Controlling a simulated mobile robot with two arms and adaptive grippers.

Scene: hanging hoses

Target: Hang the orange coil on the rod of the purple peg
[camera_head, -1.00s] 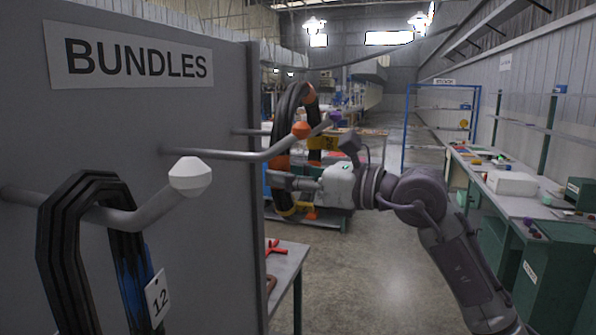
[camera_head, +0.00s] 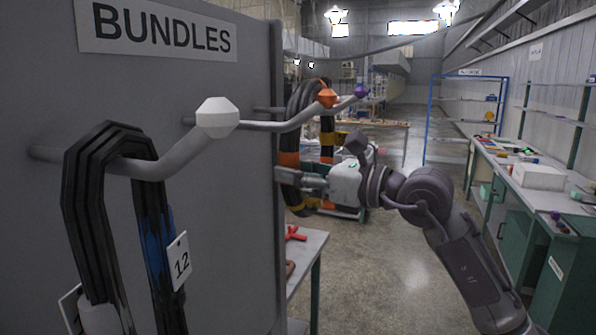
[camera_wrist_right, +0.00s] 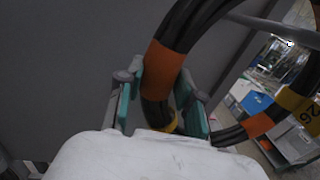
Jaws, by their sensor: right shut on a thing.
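The orange coil is a black hose loop with orange and yellow bands (camera_head: 289,159), upright beside the panel's edge. My right gripper (camera_head: 300,180) is shut on its lower near side; the right wrist view shows the hose (camera_wrist_right: 163,72) between the fingers (camera_wrist_right: 160,108). The purple peg (camera_head: 361,90) has a purple tip on a grey rod, right of the coil's top. The coil and the orange-tipped peg (camera_head: 327,98) hide part of this rod. I cannot tell whether the coil is around the rod or beside it. My left gripper is not in view.
The grey panel (camera_head: 225,200) carries a BUNDLES sign (camera_head: 160,30). A white-tipped peg (camera_head: 217,118) in front holds a black and blue hose (camera_head: 90,200) tagged 12. A table (camera_head: 305,255) with red items stands below. Open floor lies to the right, before a bench (camera_head: 520,180).

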